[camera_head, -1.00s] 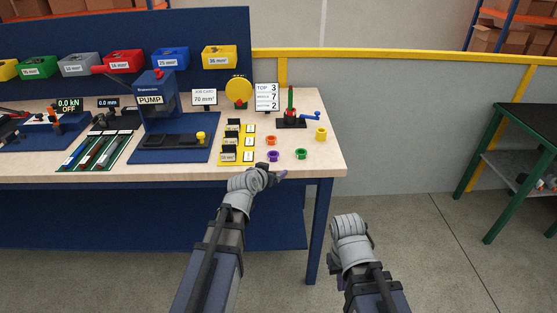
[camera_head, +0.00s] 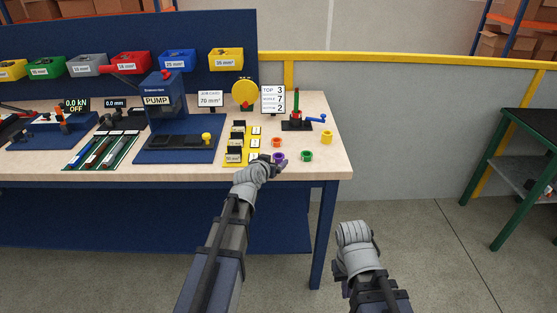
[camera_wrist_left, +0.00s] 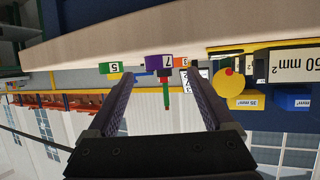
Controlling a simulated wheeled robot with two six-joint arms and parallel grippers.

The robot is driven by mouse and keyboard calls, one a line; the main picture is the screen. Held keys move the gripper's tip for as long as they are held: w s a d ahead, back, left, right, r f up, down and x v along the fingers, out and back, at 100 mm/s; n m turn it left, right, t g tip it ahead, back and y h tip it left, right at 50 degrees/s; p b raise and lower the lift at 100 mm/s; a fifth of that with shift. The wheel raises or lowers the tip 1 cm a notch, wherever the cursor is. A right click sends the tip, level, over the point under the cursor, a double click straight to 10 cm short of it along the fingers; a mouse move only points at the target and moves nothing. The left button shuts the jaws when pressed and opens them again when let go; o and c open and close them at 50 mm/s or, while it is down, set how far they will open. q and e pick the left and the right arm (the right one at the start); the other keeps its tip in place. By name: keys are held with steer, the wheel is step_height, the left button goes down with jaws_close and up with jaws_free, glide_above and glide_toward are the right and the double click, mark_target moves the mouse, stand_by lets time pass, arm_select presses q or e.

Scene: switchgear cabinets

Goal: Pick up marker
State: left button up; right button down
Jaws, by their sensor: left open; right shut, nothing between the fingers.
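Several small ring-shaped markers lie at the bench's right end: purple (camera_head: 279,157), green (camera_head: 306,156), orange (camera_head: 277,142) and yellow (camera_head: 327,136). In the left wrist view, which is upside down, the purple marker (camera_wrist_left: 158,62) reads 7, the green marker (camera_wrist_left: 112,67) reads 5, and the orange marker (camera_wrist_left: 181,62) is partly covered. My left gripper (camera_head: 281,163) is open at the bench's front edge, just before the purple marker. That marker shows between its fingertips (camera_wrist_left: 157,78), with nothing gripped. My right gripper (camera_head: 353,236) is low in front of the bench, its fingers hidden.
A stand with a green-and-red post (camera_head: 296,110) and blue crank is behind the markers. A card (camera_head: 272,99) reads TOP 3, 7, 2. Black-and-yellow blocks (camera_head: 236,145) stand left of the markers.

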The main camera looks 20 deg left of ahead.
mark_target(280, 156)
arm_select(q)
steer(key=b+x, duration=0.1)
steer(key=x, duration=0.3)
steer(key=shift+w, duration=0.1)
steer(key=shift+r, duration=0.1)
steer(key=shift+c, duration=0.2)
jaws_close()
